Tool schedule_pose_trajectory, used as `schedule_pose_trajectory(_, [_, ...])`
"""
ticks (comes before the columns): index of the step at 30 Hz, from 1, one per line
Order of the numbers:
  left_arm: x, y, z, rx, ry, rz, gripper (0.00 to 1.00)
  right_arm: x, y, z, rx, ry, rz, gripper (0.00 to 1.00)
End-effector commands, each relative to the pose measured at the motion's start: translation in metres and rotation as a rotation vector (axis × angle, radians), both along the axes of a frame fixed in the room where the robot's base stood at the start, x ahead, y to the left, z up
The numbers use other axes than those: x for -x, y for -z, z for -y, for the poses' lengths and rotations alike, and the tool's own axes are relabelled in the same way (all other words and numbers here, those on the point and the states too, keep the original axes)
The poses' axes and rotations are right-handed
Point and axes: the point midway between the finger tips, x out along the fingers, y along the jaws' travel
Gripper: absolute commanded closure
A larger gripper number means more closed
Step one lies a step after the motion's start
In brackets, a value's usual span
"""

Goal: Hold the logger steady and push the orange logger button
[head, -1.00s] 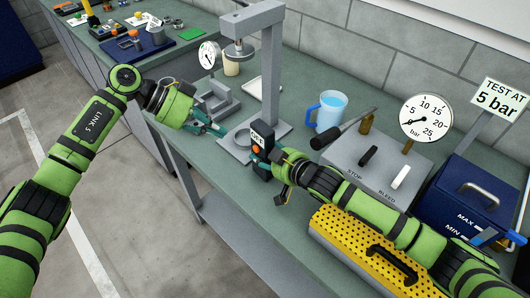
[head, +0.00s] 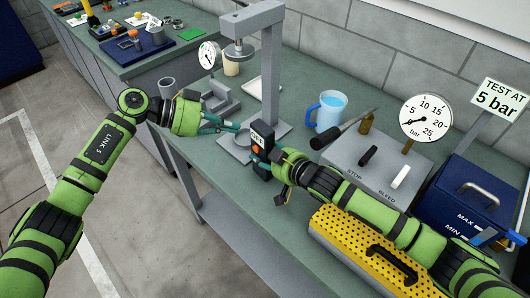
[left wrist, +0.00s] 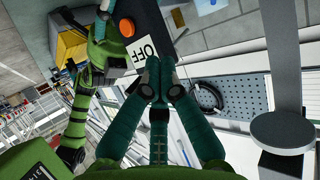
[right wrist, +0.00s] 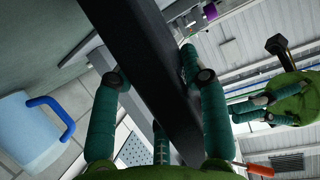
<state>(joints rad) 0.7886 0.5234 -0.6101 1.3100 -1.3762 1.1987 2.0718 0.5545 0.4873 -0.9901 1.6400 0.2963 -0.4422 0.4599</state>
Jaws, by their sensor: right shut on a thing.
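The logger (head: 262,167) is a dark upright box with an orange button (head: 255,149) and a white label above it.
A grey press stand (head: 268,80) rises behind the logger. A blue-handled jug (head: 330,110), a grey valve box (head: 365,165) with a gauge (head: 425,117), a dark blue tank (head: 470,200) and a yellow perforated cover (head: 350,255) stand to the right. The bench's front edge is near the logger.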

Motion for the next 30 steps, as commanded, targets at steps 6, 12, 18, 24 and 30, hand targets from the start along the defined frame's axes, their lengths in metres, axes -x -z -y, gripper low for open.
schedule_pose_trajectory(6, [-0.024, 0.020, 0.012, 0.377, -0.380, -0.094, 1.00, 0.000, 0.000, 0.000, 0.000, 0.000, 0.000, 0.93])
schedule_pose_trajectory(12, [-0.010, 0.002, 0.022, 0.733, -0.643, -0.165, 1.00, 0.000, 0.000, 0.000, 0.000, 0.000, 0.000, 0.93])
schedule_pose_trajectory(18, [0.021, -0.003, 0.006, 1.029, -0.946, -0.334, 1.00, 0.000, 0.000, 0.000, 0.001, 0.000, -0.001, 0.93])
schedule_pose_trajectory(24, [0.063, 0.024, -0.021, 1.177, -1.273, -0.588, 1.00, 0.000, 0.000, 0.000, 0.001, 0.000, -0.001, 0.93])
schedule_pose_trajectory(30, [0.099, 0.051, -0.033, 1.201, -1.480, -0.789, 1.00, 0.000, 0.000, 0.000, 0.000, 0.000, 0.000, 0.93])
